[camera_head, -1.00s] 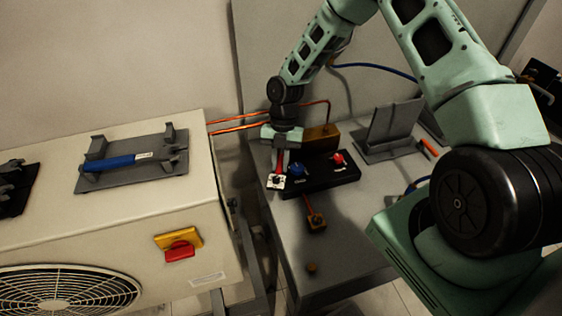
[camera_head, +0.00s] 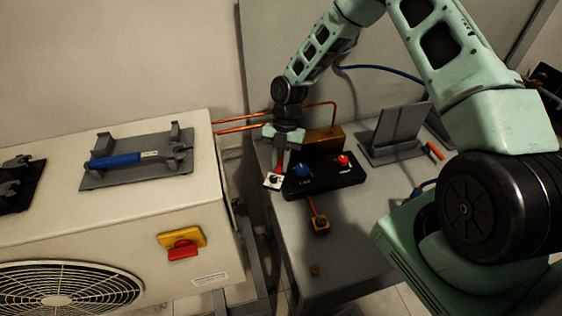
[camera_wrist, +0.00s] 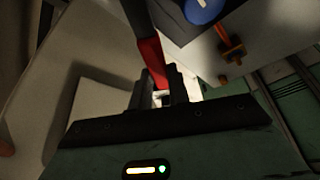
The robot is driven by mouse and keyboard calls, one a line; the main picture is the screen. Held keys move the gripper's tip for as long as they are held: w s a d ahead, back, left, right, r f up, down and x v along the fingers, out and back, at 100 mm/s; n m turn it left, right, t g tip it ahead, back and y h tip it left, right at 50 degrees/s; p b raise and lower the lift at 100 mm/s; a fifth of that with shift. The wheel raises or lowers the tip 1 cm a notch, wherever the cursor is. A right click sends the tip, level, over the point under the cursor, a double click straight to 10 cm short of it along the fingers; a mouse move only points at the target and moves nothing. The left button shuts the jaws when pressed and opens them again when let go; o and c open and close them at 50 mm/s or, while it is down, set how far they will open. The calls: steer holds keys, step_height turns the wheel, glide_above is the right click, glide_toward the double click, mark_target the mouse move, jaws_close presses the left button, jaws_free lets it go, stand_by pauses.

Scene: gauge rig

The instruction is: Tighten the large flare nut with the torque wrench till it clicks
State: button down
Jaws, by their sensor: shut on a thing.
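A blue-handled tool (camera_head: 115,160), which looks like the torque wrench, lies on a grey cradle plate (camera_head: 100,181) on top of the cream outdoor unit. My gripper (camera_head: 282,151) is over the left end of the black gauge block on the bench. It is shut on a red piece (camera_head: 280,160), with a white square end (camera_head: 272,180) below it. In the wrist view the red piece (camera_wrist: 151,62) runs between the fingers (camera_wrist: 163,85), and its upper part is dark. I cannot make out the large flare nut. Copper pipes (camera_head: 240,122) run behind the unit's right end.
The black block (camera_head: 325,177) carries a blue knob (camera_head: 303,172) and a red knob (camera_head: 343,160). A grey stand (camera_head: 400,130) is at the bench's right. A yellow switch plate (camera_head: 181,238) with a red handle is on the unit's front. A gap separates unit and bench.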

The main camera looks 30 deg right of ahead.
mark_target(282, 180)
steer(key=shift+w+a+m, duration=0.2)
steer(key=shift+a+m, duration=0.1)
steer(key=shift+s+d+n, duration=0.7)
steer(key=shift+d+n, duration=0.15)
steer(key=shift+n, duration=0.05)
stand_by(0.7)
steer(key=shift+s+a, duration=0.1)
steer(key=shift+s+a, duration=0.75)
steer(key=shift+s, duration=0.2)
steer(key=shift+s+a, duration=0.7)
steer(key=shift+s, duration=0.2)
steer(key=shift+r+p, duration=1.9)
steer(key=shift+r, duration=0.35)
